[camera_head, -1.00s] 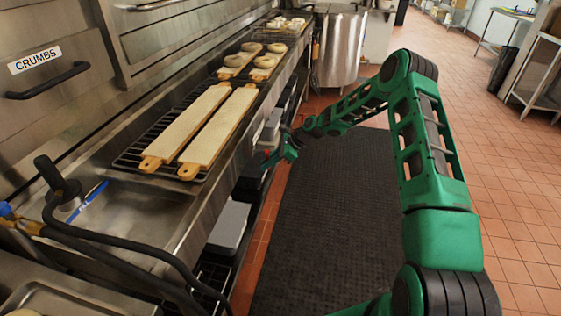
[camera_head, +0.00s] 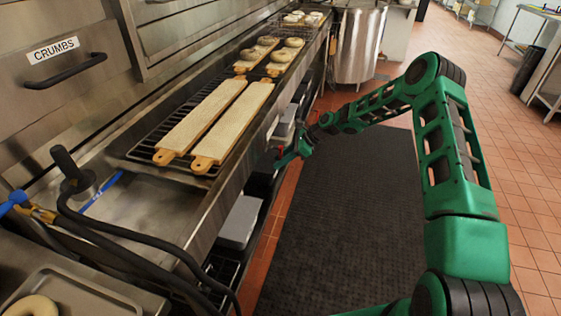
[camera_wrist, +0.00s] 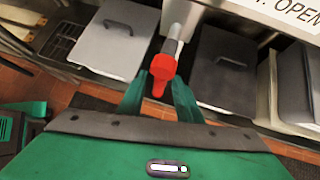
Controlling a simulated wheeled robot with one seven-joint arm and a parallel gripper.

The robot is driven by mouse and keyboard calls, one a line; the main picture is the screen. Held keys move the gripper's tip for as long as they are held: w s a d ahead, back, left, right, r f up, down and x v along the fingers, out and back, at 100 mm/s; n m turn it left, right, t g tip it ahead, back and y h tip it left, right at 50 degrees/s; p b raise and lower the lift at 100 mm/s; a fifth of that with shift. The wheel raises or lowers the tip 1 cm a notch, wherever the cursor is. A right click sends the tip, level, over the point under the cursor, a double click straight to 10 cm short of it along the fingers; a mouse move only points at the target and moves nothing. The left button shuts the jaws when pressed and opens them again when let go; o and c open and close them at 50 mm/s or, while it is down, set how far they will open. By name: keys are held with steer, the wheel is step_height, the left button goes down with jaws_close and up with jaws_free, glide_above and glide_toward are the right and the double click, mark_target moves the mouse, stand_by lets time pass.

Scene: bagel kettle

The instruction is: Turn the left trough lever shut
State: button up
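A red lever (camera_wrist: 160,73) on a short metal pipe stub (camera_wrist: 174,40) shows in the wrist view, with its grip pointing toward me. My gripper (camera_wrist: 160,100) is open, with one green finger on each side of the red grip's lower end. Small gaps show between grip and fingers, so it does not look clamped. In the head view my gripper (camera_head: 284,157) is low beside the front of the steel trough (camera_head: 190,215). I cannot make out the lever there.
Lidded grey bins (camera_wrist: 113,42) stand on the shelf on both sides of the lever. Two long boards (camera_head: 232,125) lie on a rack in the trough. Black hoses (camera_head: 130,245) hang over the near edge. A dark floor mat (camera_head: 345,220) lies clear below my arm.

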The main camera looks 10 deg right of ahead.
steer(key=shift+r, duration=0.1)
steer(key=v, duration=1)
steer(key=shift+d, duration=0.3)
steer(key=shift+s+r, duration=0.1)
steer(key=shift+r, duration=0.05)
steer(key=s+d+r+n+g+h, duration=0.1)
steer(key=s+d+r+n+h, duration=0.2)
steer(key=s+d+r, duration=0.45)
steer(key=s+d+r+n+h, duration=0.2)
steer(key=s+d+r+n, duration=0.15)
steer(key=s, duration=0.65)
steer(key=s+d+r+n+g+h, duration=0.1)
steer(key=s+d+r+n+h, duration=0.2)
steer(key=s+d+r, duration=0.45)
steer(key=s+r+n, duration=0.2)
steer(key=s+n, duration=0.3)
steer(key=s, duration=2.3)
steer(key=shift+s+r+h, duration=0.15)
steer(key=shift+r+h, duration=0.1)
steer(key=shift+h, duration=0.05)
